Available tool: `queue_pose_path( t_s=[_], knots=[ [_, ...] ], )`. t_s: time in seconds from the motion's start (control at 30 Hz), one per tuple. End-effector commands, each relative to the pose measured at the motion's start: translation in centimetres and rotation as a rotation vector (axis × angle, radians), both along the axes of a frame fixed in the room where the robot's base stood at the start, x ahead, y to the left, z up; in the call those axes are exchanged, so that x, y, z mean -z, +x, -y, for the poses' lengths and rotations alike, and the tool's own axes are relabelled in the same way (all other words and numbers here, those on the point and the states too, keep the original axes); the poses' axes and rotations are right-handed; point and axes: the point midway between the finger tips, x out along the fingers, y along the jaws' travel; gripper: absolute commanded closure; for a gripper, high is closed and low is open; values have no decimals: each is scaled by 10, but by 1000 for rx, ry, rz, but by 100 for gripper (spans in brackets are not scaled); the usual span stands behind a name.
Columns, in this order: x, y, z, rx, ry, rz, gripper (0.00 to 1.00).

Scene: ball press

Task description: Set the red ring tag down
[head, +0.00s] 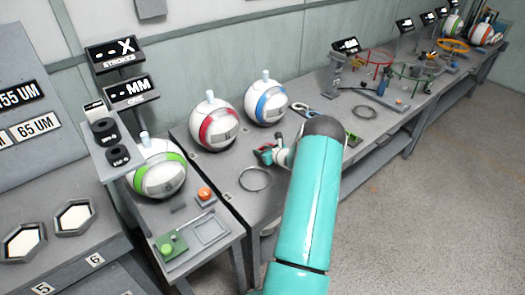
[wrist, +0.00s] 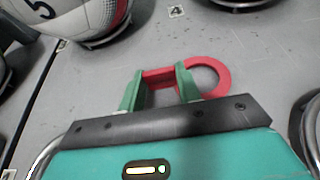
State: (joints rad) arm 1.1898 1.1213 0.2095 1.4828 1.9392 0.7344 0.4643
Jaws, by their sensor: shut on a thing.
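The red ring tag (wrist: 222,73) is a flat red ring with a bar. In the wrist view its bar lies between the two green fingers of my gripper (wrist: 160,84), and its ring sticks out to the right. My gripper is shut on it. In the head view my gripper (head: 268,154) is low over the grey bench (head: 232,166), just in front of the red-and-white and blue-and-white balls; the tag is too small there to make out clearly. I cannot tell whether the tag touches the bench.
A red-banded ball (head: 214,127) and a blue-banded ball (head: 267,104) stand behind my gripper. An empty metal ring (head: 255,179) lies in front. A green-banded ball (head: 157,171) sits in the press at left. Colored stands (head: 372,63) and tools are farther right.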

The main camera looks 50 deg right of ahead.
Motion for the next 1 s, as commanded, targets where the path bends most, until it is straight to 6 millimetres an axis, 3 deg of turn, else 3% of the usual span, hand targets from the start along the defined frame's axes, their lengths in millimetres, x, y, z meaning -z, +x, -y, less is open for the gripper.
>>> queue_pose_path(
  t_s=[0.3,0.33,0.43,0.8,1.0],
  knots=[
    [3,0,0,0,0,0,88],
    [3,0,0,0,0,0,63],
    [2,0,0,0,0,0,45],
    [-2,-2,0,1,0,0,45],
    [-14,-30,-6,3,1,-1,45]
  ],
)
